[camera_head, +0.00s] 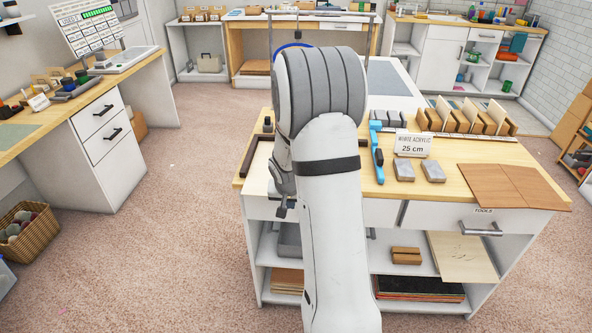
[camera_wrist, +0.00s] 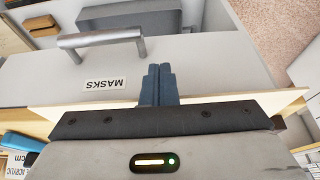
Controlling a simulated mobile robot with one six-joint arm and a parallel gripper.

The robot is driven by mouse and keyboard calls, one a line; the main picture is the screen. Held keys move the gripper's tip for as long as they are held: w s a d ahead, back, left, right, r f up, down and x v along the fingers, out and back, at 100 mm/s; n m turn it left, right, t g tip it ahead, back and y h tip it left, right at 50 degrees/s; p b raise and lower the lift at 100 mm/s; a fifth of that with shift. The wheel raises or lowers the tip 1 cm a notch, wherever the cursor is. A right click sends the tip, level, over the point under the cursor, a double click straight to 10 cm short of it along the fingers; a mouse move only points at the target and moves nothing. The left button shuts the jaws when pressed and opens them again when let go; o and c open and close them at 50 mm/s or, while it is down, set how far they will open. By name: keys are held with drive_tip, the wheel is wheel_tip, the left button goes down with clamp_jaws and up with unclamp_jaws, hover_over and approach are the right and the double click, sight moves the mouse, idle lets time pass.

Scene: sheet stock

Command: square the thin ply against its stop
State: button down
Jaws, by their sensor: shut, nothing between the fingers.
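A thin pale sheet, which looks like the ply (camera_head: 263,166), lies at the left end of the worktop, mostly hidden behind my arm. A dark bar (camera_head: 249,156), perhaps its stop, runs along its left side. I cannot tell whether they touch. In the wrist view a thin pale edge (camera_wrist: 270,103), probably the same sheet, crosses behind my gripper (camera_wrist: 160,68). The fingers are together, empty, at that edge and in front of the drawer labelled MASKS (camera_wrist: 103,84). Contact with the edge is unclear.
A drawer handle (camera_wrist: 100,38) juts out near my gripper.

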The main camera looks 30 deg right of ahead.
drive_tip(key=shift+s+a+b, duration=0.55)
drive_tip(key=shift+s+b, duration=0.2)
drive_tip(key=shift+s, duration=0.05)
drive_tip(key=shift+s+a+b, duration=0.5)
drive_tip(key=shift+s+b, duration=0.25)
drive_tip(key=s+a+r+p, duration=0.1)
drive_tip(key=s+a+r, duration=0.1)
drive_tip(key=r, duration=0.3)
drive_tip(key=shift+s+a, duration=0.15)
drive_tip(key=shift+s, duration=0.55)
drive_tip(key=s+a+r+n+y+p, duration=0.1)
drive_tip(key=s+a+r+n, duration=0.2)
drive_tip(key=s+a+r, duration=0.3)
drive_tip(key=s+a+r+n+y, duration=0.1)
drive_tip(key=s+a+r+n, duration=0.2)
drive_tip(key=s, duration=0.9)
drive_tip(key=a+r, duration=0.3)
drive_tip(key=a, duration=0.1)
drive_tip(key=shift+r+n+g+p, duration=0.25)
drive_tip(key=shift+n+g+p, duration=0.15)
